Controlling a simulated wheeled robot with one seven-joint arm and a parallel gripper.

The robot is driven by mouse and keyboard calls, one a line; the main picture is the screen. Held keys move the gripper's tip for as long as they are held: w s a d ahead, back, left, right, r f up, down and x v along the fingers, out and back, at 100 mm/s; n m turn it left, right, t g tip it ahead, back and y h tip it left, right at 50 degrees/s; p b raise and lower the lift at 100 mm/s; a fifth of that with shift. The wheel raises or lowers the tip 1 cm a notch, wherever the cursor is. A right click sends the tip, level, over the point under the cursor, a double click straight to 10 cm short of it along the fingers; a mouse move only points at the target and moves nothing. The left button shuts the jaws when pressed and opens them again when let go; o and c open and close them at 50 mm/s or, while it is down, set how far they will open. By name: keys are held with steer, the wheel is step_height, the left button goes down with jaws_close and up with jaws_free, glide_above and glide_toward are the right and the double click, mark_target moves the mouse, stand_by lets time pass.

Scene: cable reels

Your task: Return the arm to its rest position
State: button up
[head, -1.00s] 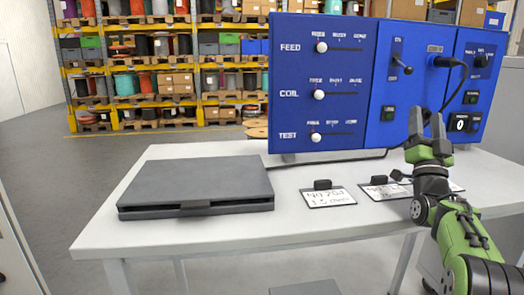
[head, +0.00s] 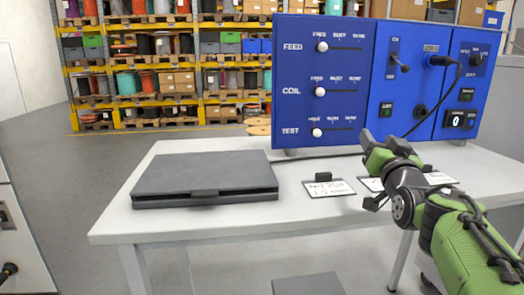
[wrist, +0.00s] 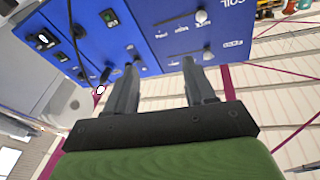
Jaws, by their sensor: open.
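My green and dark grey arm reaches in from the lower right of the head view. My gripper (wrist: 160,66) shows two separated grey fingers in the wrist view, with nothing between them. In the head view its green end is tilted up and left over the right part of the table, in front of the blue control panel (head: 325,75); its fingers are hard to make out there. The wrist view shows the panel (wrist: 170,20) beyond the fingertips.
A dark flat case (head: 205,175) lies shut on the left of the white table (head: 240,217). Labelled cards (head: 328,189) lie near the panel, some partly hidden by my arm. Yellow shelving (head: 200,65) with reels and boxes stands behind. The floor at left is open.

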steer(key=s+a+f+n+g+y, duration=0.1)
steer(key=s+a+f+g, duration=0.35)
steer(key=s+f, duration=0.6)
steer(key=s+a+f+n+g, duration=0.1)
steer(key=s+a+f+g, duration=0.35)
steer(key=s, duration=0.95)
steer(key=s+a+f+n+g+y, duration=0.1)
steer(key=s+a+f+g, duration=0.1)
steer(key=s+f+g, duration=0.7)
step_height(320, 180, up, 16)
steer(key=s+t+p, duration=0.2)
steer(key=t+p, duration=0.1)
steer(key=p, duration=1.5)
steer(key=shift+s+d+r, duration=0.15)
steer(key=shift+d, duration=0.05)
